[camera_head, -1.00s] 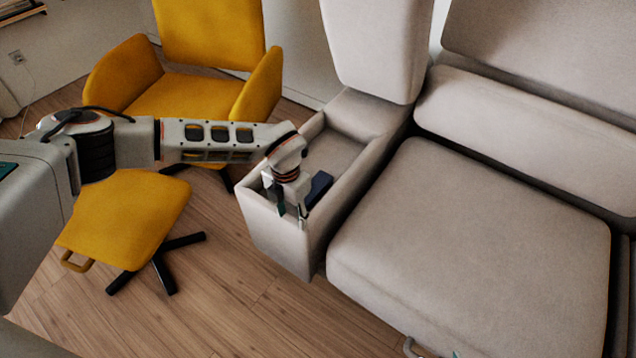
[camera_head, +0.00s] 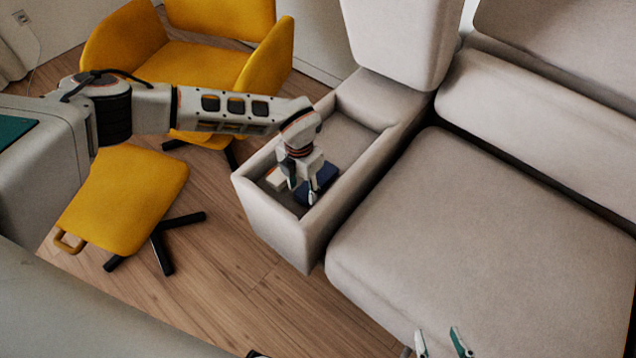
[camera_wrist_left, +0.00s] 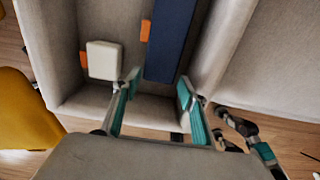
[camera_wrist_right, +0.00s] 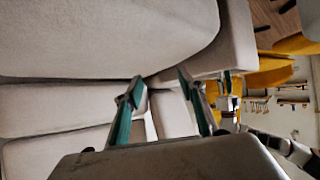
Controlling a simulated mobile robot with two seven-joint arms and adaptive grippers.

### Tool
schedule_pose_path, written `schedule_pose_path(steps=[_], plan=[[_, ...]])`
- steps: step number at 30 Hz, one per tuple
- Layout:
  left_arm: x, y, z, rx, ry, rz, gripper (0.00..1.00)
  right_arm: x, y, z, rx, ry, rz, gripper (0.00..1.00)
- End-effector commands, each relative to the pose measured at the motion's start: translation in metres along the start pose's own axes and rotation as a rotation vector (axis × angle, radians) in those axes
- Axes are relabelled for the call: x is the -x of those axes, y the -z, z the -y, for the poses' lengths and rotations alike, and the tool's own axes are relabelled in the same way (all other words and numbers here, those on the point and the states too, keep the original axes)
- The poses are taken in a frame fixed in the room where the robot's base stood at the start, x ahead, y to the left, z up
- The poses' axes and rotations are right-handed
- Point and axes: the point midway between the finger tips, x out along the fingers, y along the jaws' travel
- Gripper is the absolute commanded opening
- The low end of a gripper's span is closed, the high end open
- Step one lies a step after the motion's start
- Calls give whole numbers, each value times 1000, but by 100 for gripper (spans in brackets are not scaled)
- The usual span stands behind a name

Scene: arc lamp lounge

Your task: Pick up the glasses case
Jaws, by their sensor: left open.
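The glasses case, seemingly the dark navy oblong (camera_head: 325,176), lies in the sofa-arm compartment (camera_head: 258,203). My left gripper (camera_head: 302,192) points down into that compartment, open, with one finger in front of the case. In the left wrist view, the navy case (camera_wrist_left: 172,38) reaches from the top edge to between the two open fingertips (camera_wrist_left: 159,80). Whether they touch it I cannot tell. My right gripper (camera_head: 438,340) is open and empty at the bottom edge, near the sofa seat; its spread fingers also show in its wrist view (camera_wrist_right: 160,80).
A small white box (camera_wrist_left: 104,60) lies left of the case, with orange pieces (camera_wrist_left: 145,31) nearby. The compartment walls stand close around. The sofa seat (camera_head: 470,230) is bare. A yellow chair (camera_head: 200,65) and footstool (camera_head: 120,200) stand to the left.

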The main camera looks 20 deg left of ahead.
Motion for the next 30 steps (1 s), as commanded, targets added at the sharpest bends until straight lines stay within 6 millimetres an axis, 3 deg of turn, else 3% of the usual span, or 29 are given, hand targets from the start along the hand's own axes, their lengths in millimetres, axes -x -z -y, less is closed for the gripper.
schedule_pose_path(steps=[1,7,14,18,26,30], plan=[[-18,6,1,0,4,-13,42,-2,-6,3,-10,5,6,40],[-42,6,0,1,3,-11,42,-7,15,8,-38,14,-42,40],[-37,3,-1,1,0,-1,42,-8,29,7,-51,8,-71,40],[-38,3,-1,1,0,-2,15,-7,26,7,-52,6,-63,40],[-38,3,-1,2,0,-3,15,-7,22,7,-48,7,-55,40],[-28,2,-2,2,-2,1,15,-6,27,5,-38,5,-62,40]])
